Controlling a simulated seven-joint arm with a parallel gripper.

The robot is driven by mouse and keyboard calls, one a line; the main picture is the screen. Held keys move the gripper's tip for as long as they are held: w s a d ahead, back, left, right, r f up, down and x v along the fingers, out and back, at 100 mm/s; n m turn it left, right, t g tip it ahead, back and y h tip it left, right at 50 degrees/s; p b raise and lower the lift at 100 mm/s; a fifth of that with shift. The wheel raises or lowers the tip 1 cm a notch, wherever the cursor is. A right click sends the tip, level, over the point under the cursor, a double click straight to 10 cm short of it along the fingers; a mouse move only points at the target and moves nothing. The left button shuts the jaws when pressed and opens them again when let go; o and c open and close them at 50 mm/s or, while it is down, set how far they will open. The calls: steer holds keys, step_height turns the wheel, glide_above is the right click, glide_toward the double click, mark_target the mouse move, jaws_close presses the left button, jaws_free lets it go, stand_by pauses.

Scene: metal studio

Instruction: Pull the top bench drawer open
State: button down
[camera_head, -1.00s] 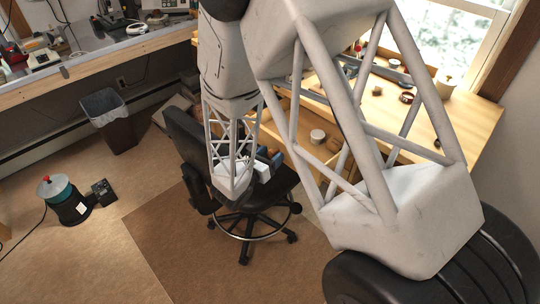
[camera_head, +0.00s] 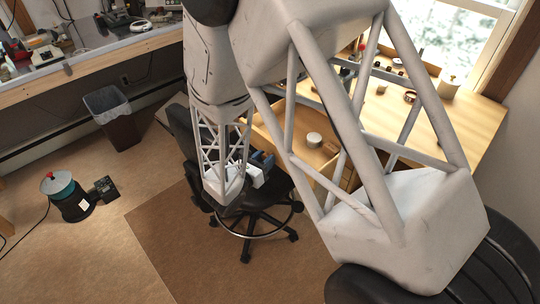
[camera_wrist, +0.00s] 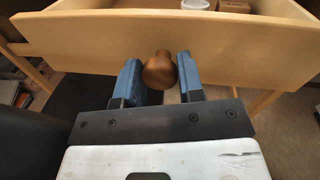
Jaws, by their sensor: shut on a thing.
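The top bench drawer is pulled partly out of the wooden bench. Its pale front (camera_wrist: 80,38) spans the top of the wrist view, and in the head view its inside (camera_head: 283,122) shows between my arm links. A round brown knob (camera_wrist: 160,73) sticks out from the middle of the front. My gripper (camera_wrist: 158,65) has its two blue fingers on either side of the knob and is shut on it. In the head view the blue fingers (camera_head: 263,160) show beside the drawer front, and the knob is hidden.
A small round tin (camera_head: 313,140) sits in the drawer. A black swivel chair (camera_head: 255,215) stands below my gripper, close to the arm. The bench top (camera_head: 470,120) carries small items. A waste bin (camera_head: 113,120) and a teal-and-black device (camera_head: 65,198) stand on the floor at left.

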steer(key=shift+s+a, duration=0.25)
steer(key=c, duration=0.7)
jaws_free()
steer(key=shift+c, duration=0.2)
steer(key=shift+s, duration=0.1)
steer(key=v, duration=0.7)
steer(key=shift+s+a, duration=0.2)
